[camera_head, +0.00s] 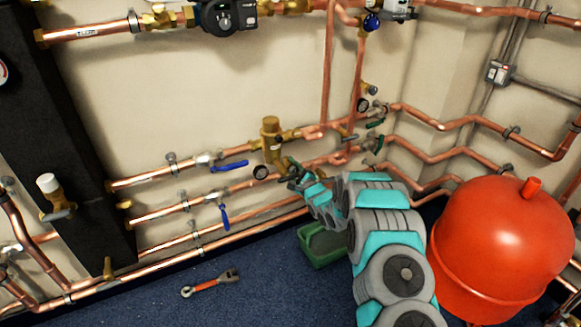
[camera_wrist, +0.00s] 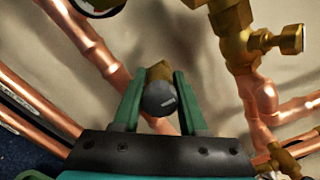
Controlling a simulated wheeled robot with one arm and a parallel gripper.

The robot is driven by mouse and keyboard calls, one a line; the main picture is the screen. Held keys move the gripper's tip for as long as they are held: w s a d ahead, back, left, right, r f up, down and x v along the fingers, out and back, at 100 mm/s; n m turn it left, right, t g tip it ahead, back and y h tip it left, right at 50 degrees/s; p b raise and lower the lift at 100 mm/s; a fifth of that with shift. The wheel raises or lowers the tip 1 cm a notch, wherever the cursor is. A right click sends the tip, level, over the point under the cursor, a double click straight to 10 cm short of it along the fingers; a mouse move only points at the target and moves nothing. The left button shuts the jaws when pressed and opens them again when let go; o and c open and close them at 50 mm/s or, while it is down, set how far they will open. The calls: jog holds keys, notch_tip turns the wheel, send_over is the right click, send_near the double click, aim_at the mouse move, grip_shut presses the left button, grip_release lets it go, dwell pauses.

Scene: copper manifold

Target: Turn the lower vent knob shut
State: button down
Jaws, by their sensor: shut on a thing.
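In the wrist view a round dark grey knob (camera_wrist: 158,99) with a short pale mark on its face sits on a brass fitting (camera_wrist: 159,70). I take it to be the lower vent knob. The two green fingers of my gripper (camera_wrist: 158,80) stand on either side of it, shut on it. The knob is hidden there by the gripper and arm.
A brass fitting (camera_wrist: 290,40) and copper pipes (camera_wrist: 85,38) crowd the knob. Blue lever valves (camera_head: 229,166) lie to the left. A red tank (camera_head: 500,245) stands right of my arm, with a green tray (camera_head: 312,259) and a wrench (camera_head: 212,283) on the floor.

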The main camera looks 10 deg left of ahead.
jog(key=shift+d, duration=0.1)
jog(key=shift+c, duration=2.2)
grip_release()
jog(key=shift+s, duration=0.1)
jog(key=v, duration=0.7)
jog(key=shift+s+d+b, duration=0.2)
jog(key=shift+s+b, duration=0.05)
jog(key=shift+b, duration=0.2)
